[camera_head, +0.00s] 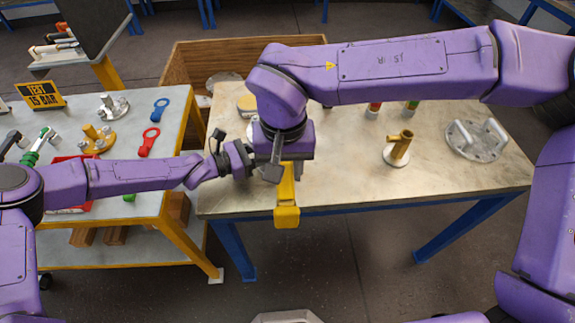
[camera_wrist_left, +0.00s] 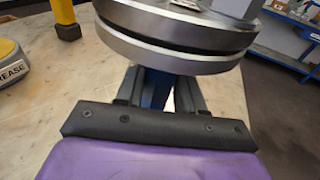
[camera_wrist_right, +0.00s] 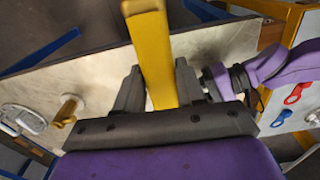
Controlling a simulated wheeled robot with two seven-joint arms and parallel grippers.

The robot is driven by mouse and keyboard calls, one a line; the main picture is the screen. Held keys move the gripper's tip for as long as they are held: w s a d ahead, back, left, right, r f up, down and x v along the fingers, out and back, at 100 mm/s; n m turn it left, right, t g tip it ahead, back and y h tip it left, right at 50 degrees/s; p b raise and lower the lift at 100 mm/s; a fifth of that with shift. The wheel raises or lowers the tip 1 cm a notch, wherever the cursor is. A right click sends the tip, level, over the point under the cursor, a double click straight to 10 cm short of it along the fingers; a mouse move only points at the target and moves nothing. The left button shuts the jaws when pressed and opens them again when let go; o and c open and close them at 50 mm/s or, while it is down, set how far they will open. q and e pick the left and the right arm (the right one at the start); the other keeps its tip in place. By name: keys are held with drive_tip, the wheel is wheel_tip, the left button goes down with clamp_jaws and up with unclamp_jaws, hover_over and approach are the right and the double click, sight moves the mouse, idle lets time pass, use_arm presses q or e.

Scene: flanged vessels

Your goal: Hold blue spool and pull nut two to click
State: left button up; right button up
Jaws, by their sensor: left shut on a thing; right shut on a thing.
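In the left wrist view my left gripper (camera_wrist_left: 160,88) is shut on a blue part (camera_wrist_left: 154,92), seemingly the blue spool, directly below two stacked steel flange discs (camera_wrist_left: 178,48). A narrow dark gap shows between the discs. In the head view the spool and the left fingertips are hidden behind my right wrist. My right gripper (camera_head: 279,166) is shut on a yellow bar-shaped tool (camera_head: 287,205), whose end points towards me past the table's front edge. The bar also shows between the fingers in the right wrist view (camera_wrist_right: 151,50). Nut two cannot be made out.
A brass flanged pipe (camera_head: 399,150) and a steel plate with handles (camera_head: 478,142) stand on the right of the table (camera_head: 340,180). The side bench (camera_head: 185,130) holds a red wrench (camera_head: 148,141) and a blue one (camera_head: 155,112). My arms cross close together at mid-table.

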drive_tip(key=shift+w+a+m, duration=0.15)
drive_tip(key=shift+a+m, duration=0.35)
drive_tip(key=shift+a, duration=0.15)
drive_tip(key=shift+r, duration=2.6)
use_arm(q)
drive_tip(key=o, duration=1)
drive_tip(key=v, duration=1.2)
drive_tip(key=shift+a, duration=0.1)
use_arm(e)
drive_tip(key=shift+f, duration=0.1)
